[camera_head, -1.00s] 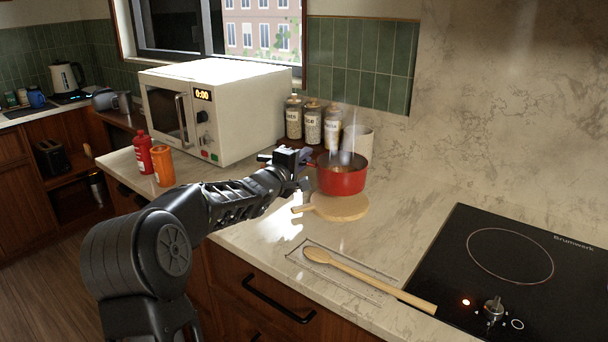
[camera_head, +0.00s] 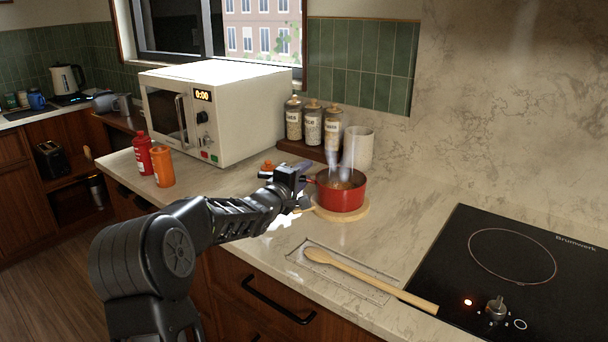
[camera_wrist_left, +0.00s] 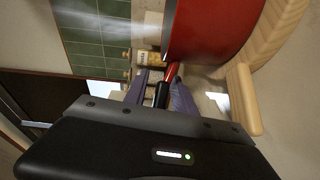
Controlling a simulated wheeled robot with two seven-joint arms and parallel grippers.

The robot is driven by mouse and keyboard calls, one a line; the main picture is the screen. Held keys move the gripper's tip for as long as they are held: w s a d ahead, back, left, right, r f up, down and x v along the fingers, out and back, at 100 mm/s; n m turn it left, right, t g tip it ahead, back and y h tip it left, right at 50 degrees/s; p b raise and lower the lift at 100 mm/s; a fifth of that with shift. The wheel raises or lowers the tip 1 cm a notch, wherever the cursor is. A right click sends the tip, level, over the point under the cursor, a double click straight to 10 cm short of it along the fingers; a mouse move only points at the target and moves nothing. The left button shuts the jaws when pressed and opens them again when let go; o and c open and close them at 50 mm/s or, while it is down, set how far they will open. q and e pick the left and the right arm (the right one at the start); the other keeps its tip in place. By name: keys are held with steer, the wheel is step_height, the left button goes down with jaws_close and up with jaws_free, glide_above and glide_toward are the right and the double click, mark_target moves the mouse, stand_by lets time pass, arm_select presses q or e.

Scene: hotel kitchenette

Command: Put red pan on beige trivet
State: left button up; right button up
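The red pan (camera_head: 342,195) is upright over the round beige trivet (camera_head: 364,210), steam rising from it. It looks to rest on the trivet or sit just above it; I cannot tell which. The trivet's rim shows at the pan's right and front. My left gripper (camera_head: 302,180) is at the pan's left, with its fingers closed around the handle. In the left wrist view, the handle (camera_wrist_left: 173,72) lies between the fingers (camera_wrist_left: 160,92), with the red pan (camera_wrist_left: 212,28) and the wooden trivet (camera_wrist_left: 268,45) beyond. My right gripper is not in view.
A white microwave (camera_head: 230,110) stands behind, beside several jars (camera_head: 313,124) and a white canister (camera_head: 358,147). A wooden spoon (camera_head: 365,277) lies in front. The black hob (camera_head: 520,275) is at right. Red (camera_head: 142,152) and orange bottles (camera_head: 162,167) stand left.

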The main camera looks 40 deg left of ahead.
arm_select(q)
steer(key=shift+r, duration=0.15)
steer(key=v, duration=1.1)
steer(key=shift+s, duration=0.3)
steer(key=shift+s+d, duration=0.1)
steer(key=shift+s, duration=0.15)
stand_by(0.4)
